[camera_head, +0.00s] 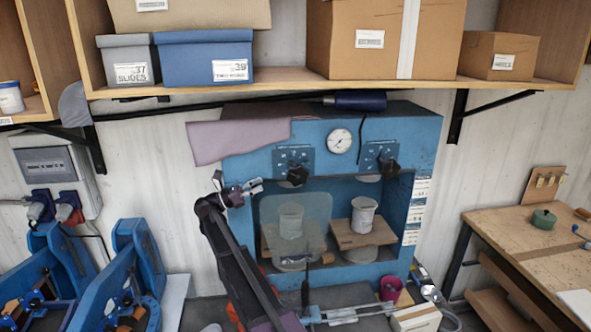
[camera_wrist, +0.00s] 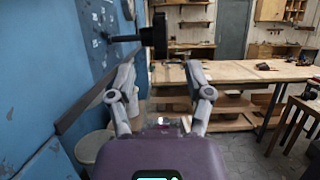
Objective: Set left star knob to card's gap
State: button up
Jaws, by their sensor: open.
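The blue press has two black star knobs on its front, each on a dark blue dial plate. The left star knob (camera_head: 297,175) sits left of the gauge; the right one (camera_head: 385,166) sits right of it. A white card strip (camera_head: 417,211) with several rows hangs on the press's right edge; its print is too small to read. My gripper (camera_head: 257,186) is just left of the left knob, empty. In the wrist view my gripper (camera_wrist: 161,72) has its fingers apart, with a black knob (camera_wrist: 155,37) on a shaft beyond the tips, toward the top. Contact is not seen.
The press (camera_head: 430,150) has a round gauge (camera_head: 340,141) and an open bay with two pale cups, the left one behind a clear shield (camera_head: 322,215). A mauve cloth (camera_head: 235,139) hangs at its upper left. A shelf (camera_head: 290,90) with boxes is above; a workbench (camera_head: 500,222) is right.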

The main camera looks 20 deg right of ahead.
aim_at(288, 172)
jog(key=p+x, duration=0.5)
jog(key=x, duration=0.8)
jog(key=shift+s+d+r, duration=0.1)
jog(key=shift+d, duration=0.1)
jog(key=shift+c, duration=0.2)
grip_shut()
